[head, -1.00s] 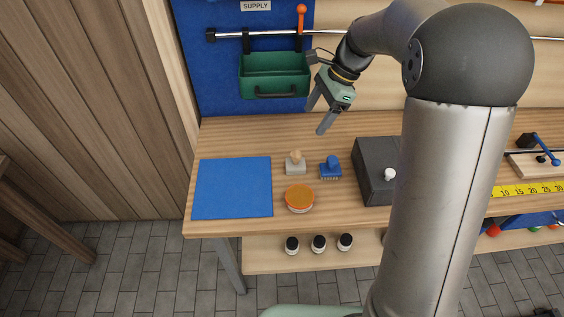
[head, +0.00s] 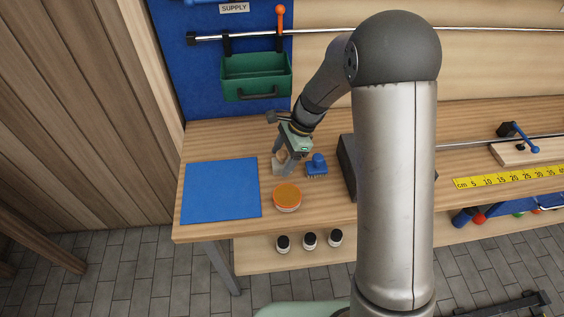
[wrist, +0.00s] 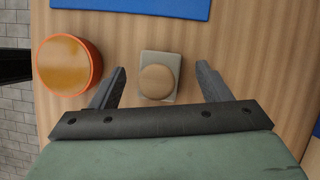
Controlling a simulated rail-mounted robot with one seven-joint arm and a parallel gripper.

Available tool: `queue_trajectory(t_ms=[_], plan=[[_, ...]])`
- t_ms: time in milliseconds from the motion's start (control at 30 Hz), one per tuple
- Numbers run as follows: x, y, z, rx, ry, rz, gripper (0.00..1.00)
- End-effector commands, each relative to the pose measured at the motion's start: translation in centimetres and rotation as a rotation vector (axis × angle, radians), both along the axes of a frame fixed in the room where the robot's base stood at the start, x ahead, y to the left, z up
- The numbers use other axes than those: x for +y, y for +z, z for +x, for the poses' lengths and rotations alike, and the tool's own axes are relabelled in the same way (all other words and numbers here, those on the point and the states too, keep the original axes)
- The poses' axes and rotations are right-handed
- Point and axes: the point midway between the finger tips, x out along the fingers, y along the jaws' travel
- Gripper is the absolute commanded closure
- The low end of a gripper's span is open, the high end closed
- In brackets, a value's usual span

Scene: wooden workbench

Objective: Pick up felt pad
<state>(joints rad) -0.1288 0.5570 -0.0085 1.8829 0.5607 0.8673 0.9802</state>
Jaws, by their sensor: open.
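The felt pad, a small grey block with a round wooden knob on top, stands on the bench; in the head view the felt pad (head: 278,168) is partly hidden by my gripper (head: 287,162). In the wrist view the felt pad (wrist: 157,80) appears between the two dark fingers of my gripper (wrist: 161,68), with a gap on each side. The fingers are spread and hold nothing. They point down at the pad from above; I cannot tell the exact height left between them.
A flat blue mat (head: 220,191) lies to the left. A green bin (head: 256,76) hangs behind.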

Motion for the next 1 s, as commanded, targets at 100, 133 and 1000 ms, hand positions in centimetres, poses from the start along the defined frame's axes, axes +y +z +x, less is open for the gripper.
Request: queue_trajectory(t_ms=[100,133,1000], plan=[[0.3,-0.8,-0.1,0.000,0.001,0.000,0.29],[0.4,-0.8,-0.1,0.000,0.001,0.000,0.29],[0.4,0.2,-0.1,-0.003,0.001,0.001,0.83]])
